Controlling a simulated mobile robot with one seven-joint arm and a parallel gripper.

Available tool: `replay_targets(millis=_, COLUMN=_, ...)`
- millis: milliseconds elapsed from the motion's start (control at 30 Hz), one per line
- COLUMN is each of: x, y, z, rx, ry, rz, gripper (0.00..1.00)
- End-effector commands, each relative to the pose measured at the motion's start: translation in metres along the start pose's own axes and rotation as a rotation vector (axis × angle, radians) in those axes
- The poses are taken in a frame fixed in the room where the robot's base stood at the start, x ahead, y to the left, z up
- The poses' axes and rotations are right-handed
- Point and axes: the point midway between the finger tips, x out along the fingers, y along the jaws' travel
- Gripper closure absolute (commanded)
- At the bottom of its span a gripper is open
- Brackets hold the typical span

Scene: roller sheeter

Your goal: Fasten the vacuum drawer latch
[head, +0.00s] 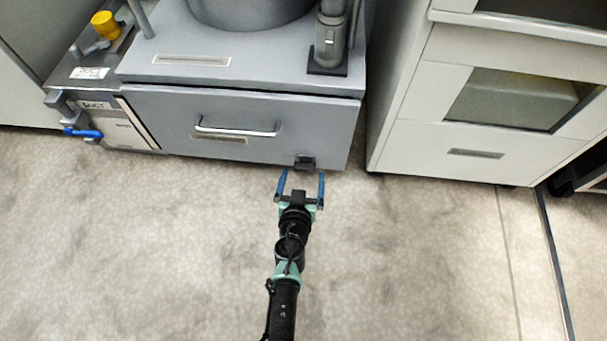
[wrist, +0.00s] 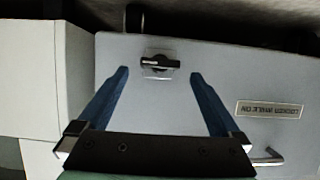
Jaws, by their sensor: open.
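The vacuum drawer (head: 175,123) is the grey front with a silver bar handle (head: 238,130), low on the machine, and it looks closed. Its latch (head: 305,163) is a small dark piece at the drawer's lower right. In the wrist view the latch (wrist: 160,62) shows as a dark knob on a pale plate, its bar lying about crosswise in the picture. My gripper (head: 302,176) has blue fingers, spread apart with nothing between them. It is just in front of the latch, which shows between and beyond the fingertips in the wrist view (wrist: 157,75). I see no contact.
A light cabinet (head: 440,150) stands to the right across a narrow gap. A duct unit (head: 125,130) with a blue lever (head: 83,133) and a yellow knob (head: 105,24) is at the left. A label (wrist: 270,109) is on the drawer front. The floor (head: 150,250) in front is clear.

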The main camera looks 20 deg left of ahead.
Motion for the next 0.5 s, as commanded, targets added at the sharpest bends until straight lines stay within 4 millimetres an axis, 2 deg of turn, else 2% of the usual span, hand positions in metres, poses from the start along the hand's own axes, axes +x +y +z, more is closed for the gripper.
replay_targets(millis=33, x=0.008, y=0.000, z=0.002, rx=0.000, ry=0.002, rz=0.000, gripper=0.00)
replay_targets(millis=200, x=0.020, y=0.000, z=0.001, rx=0.001, ry=0.000, rz=0.001, gripper=0.00)
replay_targets(millis=500, x=0.022, y=0.000, z=0.000, rx=0.001, ry=0.000, rz=0.001, gripper=0.00)
